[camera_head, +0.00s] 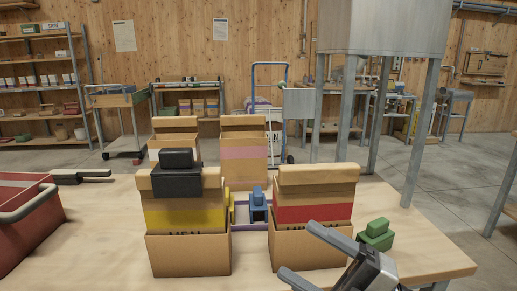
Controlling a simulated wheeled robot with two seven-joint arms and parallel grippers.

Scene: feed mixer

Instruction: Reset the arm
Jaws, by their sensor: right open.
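My right gripper (298,250) is at the bottom, right of centre, over the table's near side. Its two grey fingers are spread apart with nothing between them. It is just in front of the red-banded bag (313,213), which stands in a cardboard box (290,250); the fingers overlap the box's lower right in the picture. I cannot tell whether they touch.
A yellow-banded bag (185,218) with a black block (177,180) on top stands left. Two more bags stand behind, one pink-banded (243,153). A blue item (258,207), green block (376,234) and red basket (25,215) are on the table (110,215). A metal hopper (382,27) stands behind.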

